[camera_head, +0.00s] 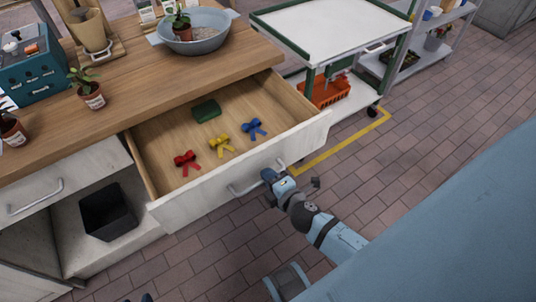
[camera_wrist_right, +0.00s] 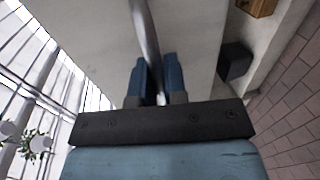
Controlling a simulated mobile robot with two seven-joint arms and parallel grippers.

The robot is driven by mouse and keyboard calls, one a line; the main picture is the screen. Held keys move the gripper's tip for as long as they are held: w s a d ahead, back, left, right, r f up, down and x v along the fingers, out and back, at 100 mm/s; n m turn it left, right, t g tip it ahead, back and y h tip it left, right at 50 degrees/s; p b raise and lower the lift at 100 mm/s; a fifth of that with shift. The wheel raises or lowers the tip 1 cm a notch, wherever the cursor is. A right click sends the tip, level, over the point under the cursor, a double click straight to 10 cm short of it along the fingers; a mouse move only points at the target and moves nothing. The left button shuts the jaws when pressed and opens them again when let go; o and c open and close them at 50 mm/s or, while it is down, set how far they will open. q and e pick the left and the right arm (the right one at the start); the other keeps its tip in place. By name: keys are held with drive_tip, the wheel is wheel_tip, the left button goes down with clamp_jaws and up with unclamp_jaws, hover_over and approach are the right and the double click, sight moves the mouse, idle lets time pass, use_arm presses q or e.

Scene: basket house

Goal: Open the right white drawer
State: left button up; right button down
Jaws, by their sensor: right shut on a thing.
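The right white drawer (camera_head: 290,149) is pulled well out of the wooden-topped cabinet, and its inside shows. It holds a red item (camera_head: 187,160), a yellow item (camera_head: 221,145), a blue item (camera_head: 253,127) and a dark green block (camera_head: 206,111). My right gripper (camera_head: 270,177) is at the drawer front, shut on the metal handle (camera_head: 243,190) near its right end. In the right wrist view the handle (camera_wrist_right: 146,40) runs between the two blue fingers (camera_wrist_right: 158,80). My left gripper is not in view.
The left drawer (camera_head: 60,187) looks closed, with a black bin (camera_head: 108,212) in the open space below. Pots and a grey bowl (camera_head: 196,40) stand on the wooden top (camera_head: 140,75). A white-topped cart (camera_head: 330,30) stands behind. The brick floor (camera_head: 440,110) to the right is clear.

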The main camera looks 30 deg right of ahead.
drive_tip(key=c, duration=1.2)
unclamp_jaws()
use_arm(q)
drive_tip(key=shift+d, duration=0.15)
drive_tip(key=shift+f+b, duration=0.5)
drive_tip(key=shift+b, duration=0.7)
use_arm(e)
drive_tip(key=v, duration=1.4)
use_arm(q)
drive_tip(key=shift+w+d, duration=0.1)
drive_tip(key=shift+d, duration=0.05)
use_arm(e)
drive_tip(key=shift+w, duration=0.1)
